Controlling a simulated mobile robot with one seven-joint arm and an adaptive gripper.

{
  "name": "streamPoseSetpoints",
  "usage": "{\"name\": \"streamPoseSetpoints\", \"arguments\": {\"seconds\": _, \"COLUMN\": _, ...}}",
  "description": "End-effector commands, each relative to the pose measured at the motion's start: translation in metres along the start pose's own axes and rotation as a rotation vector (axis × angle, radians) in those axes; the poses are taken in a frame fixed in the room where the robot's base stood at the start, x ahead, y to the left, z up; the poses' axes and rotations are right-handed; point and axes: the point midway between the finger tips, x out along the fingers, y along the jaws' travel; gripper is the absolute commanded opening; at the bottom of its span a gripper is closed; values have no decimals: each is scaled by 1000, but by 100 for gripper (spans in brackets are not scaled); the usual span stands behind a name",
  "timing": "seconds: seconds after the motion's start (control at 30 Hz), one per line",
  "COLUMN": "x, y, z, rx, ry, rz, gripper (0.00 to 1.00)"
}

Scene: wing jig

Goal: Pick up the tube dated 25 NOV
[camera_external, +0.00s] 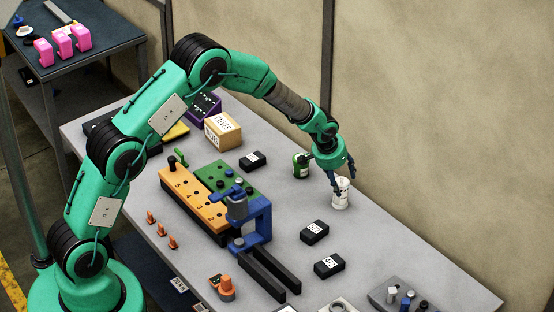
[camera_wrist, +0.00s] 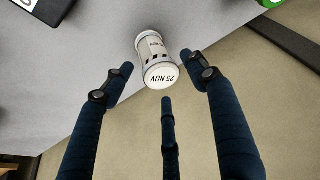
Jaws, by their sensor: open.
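The tube marked 25 NOV is a white cylinder (camera_wrist: 156,62) with a dark-lettered label and lid, and it stands upright on the grey table. In the wrist view it reads upside down, just beyond and between my fingers. In the external view the white tube (camera_external: 341,193) is at the table's far side. My gripper (camera_wrist: 160,75) has three dark blue fingers, spread open with nothing held. In the external view my gripper (camera_external: 340,180) is right above the tube, with fingers around its top; whether they touch it cannot be told.
A green tube (camera_external: 301,165) stands close left of the white one; its edge shows in the wrist view (camera_wrist: 270,3). Black labelled boxes (camera_external: 314,232) and (camera_external: 329,264) lie nearer the front. A blue clamp (camera_external: 258,220) and orange block (camera_external: 193,200) fill the middle. A wall stands behind.

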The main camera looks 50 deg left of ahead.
Motion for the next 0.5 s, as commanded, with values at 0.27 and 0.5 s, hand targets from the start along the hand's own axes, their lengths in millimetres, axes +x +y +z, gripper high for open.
{"name": "streamPoseSetpoints", "arguments": {"seconds": 0.27, "x": 29, "y": 0, "z": 0, "rx": 0, "ry": -2, "rz": 0, "gripper": 57}}
{"name": "streamPoseSetpoints", "arguments": {"seconds": 0.5, "x": 42, "y": 0, "z": -1, "rx": 0, "ry": 0, "rz": 1, "gripper": 57}}
